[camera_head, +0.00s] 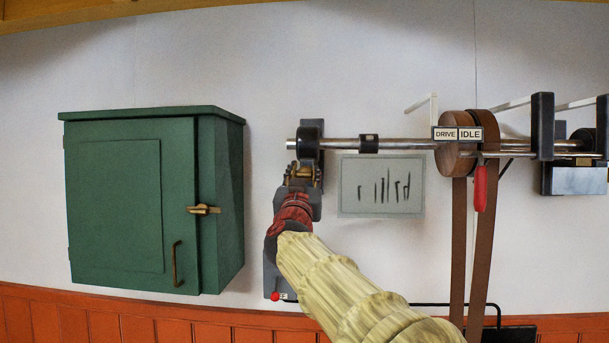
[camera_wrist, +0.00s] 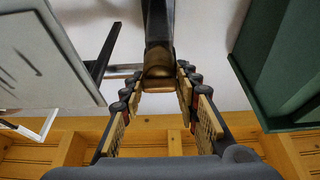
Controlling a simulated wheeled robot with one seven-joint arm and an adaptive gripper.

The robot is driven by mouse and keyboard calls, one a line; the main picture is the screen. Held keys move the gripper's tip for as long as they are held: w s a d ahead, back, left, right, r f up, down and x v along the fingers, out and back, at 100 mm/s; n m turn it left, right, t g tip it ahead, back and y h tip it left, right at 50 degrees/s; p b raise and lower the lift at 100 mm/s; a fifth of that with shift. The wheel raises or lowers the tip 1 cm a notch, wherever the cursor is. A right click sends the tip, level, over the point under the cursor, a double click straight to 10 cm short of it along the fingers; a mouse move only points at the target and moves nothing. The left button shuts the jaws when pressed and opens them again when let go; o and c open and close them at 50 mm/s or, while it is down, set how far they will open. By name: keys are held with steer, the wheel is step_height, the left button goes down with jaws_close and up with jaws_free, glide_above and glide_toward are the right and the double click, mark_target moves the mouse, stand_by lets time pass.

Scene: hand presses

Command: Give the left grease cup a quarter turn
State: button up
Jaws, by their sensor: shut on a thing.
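The left grease cup (camera_wrist: 159,64) is a small brass-brown cup under the left bearing, seen in the wrist view between my fingertips. My gripper (camera_wrist: 160,84) is shut on it, with one tan finger pad on each side. In the head view my gripper (camera_head: 303,173) reaches up to the underside of the dark left bearing (camera_head: 308,143) on the line shaft. There the fingers largely hide the cup, and its turn angle cannot be told.
A green cabinet (camera_head: 115,205) with a brass latch stands to the left. A grey sign (camera_head: 381,186) hangs on the wall to the right. The steel shaft (camera_head: 405,144) runs right to a brown pulley and belt (camera_head: 458,240) with a red handle (camera_head: 480,188).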

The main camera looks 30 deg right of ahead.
steer(key=shift+c, duration=0.5)
steer(key=shift+m, duration=0.4)
steer(key=m+g+h+p, duration=0.1)
steer(key=m, duration=0.1)
steer(key=m+g+h+p, duration=0.1)
steer(key=m, duration=0.2)
steer(key=m+g+h+p, duration=0.1)
steer(key=m, duration=0.3)
steer(key=m+g+p, duration=0.1)
steer(key=m+g, duration=0.1)
steer(key=m, duration=0.1)
steer(key=shift+d+m+g+h, duration=0.1)
steer(key=shift+m+g+h, duration=0.2)
steer(key=shift+m+h, duration=0.1)
steer(key=m+g+p, duration=0.1)
steer(key=m, duration=0.1)
steer(key=m+g+p, duration=0.1)
steer(key=m, duration=0.2)
steer(key=shift+y, duration=0.3)
steer(key=shift+f+m+g+y+p, duration=0.15)
steer(key=shift+m+g+p, duration=0.25)
steer(key=shift+m, duration=0.55)
steer(key=shift+f+m+g+y+p, duration=0.1)
steer(key=shift+m+g+y+p, duration=0.2)
steer(key=shift+m, duration=0.65)
steer(key=o, duration=1)
steer(key=shift+o, duration=0.5)
